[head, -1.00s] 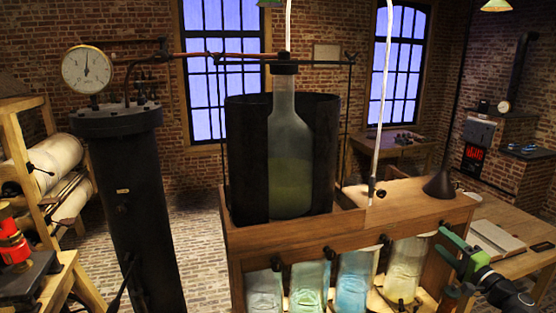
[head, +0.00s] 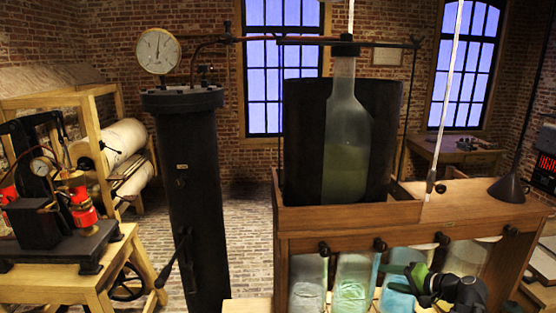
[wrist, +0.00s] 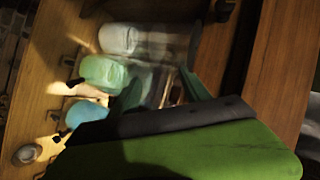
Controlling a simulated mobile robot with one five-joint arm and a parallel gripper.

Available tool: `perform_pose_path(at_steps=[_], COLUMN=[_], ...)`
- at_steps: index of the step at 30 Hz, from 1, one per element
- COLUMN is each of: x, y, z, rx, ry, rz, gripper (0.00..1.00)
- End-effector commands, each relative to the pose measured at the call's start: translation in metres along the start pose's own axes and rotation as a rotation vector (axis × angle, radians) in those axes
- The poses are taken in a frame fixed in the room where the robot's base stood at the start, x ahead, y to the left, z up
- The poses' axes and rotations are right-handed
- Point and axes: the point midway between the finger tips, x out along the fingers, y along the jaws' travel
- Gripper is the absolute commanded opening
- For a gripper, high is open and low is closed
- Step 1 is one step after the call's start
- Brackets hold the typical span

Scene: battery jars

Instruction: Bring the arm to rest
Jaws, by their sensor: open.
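My gripper (head: 415,279), green-fingered with a black wrist, is at the lower right of the head view. It is open, with nothing seen between its fingers. It is in front of the wooden bench's lower bay, overlapping the blue jar (head: 397,300) and the clear jar (head: 463,258) in the picture. In the wrist view a broad green finger (wrist: 190,155) fills the bottom. Beyond it lie a pale jar (wrist: 117,39), a green jar (wrist: 103,73) and a blue jar (wrist: 86,115), blurred. I cannot tell whether the gripper touches any jar.
The wooden bench (head: 300,218) carries a tall glass bottle (head: 346,130) and a black funnel (head: 509,187). A dark cylinder (head: 192,215) with a gauge (head: 158,51) stands left of it. A table (head: 50,285) with apparatus is at far left. Brick floor shows between.

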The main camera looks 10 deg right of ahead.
Motion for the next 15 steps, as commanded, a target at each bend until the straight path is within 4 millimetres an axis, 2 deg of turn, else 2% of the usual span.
perform_pose_path(at_steps=[1,3,5,6,9,10,12,15], x=[0.039,0.08,0.112,0.131,0.165,0.172,0.183,0.19], y=[0.009,0.018,0.028,0.036,0.055,0.059,0.069,0.075], z=[0.035,0.082,0.125,0.155,0.221,0.238,0.27,0.299], rx=[-0.045,-0.118,-0.19,-0.247,-0.397,-0.442,-0.54,-0.653], ry=[-0.088,-0.211,-0.316,-0.386,-0.536,-0.57,-0.634,-0.686], rz=[0.055,0.154,0.249,0.318,0.494,0.544,0.653,0.771], gripper=[0.55,0.55,0.55,0.55,0.55,0.55,0.55,0.55])
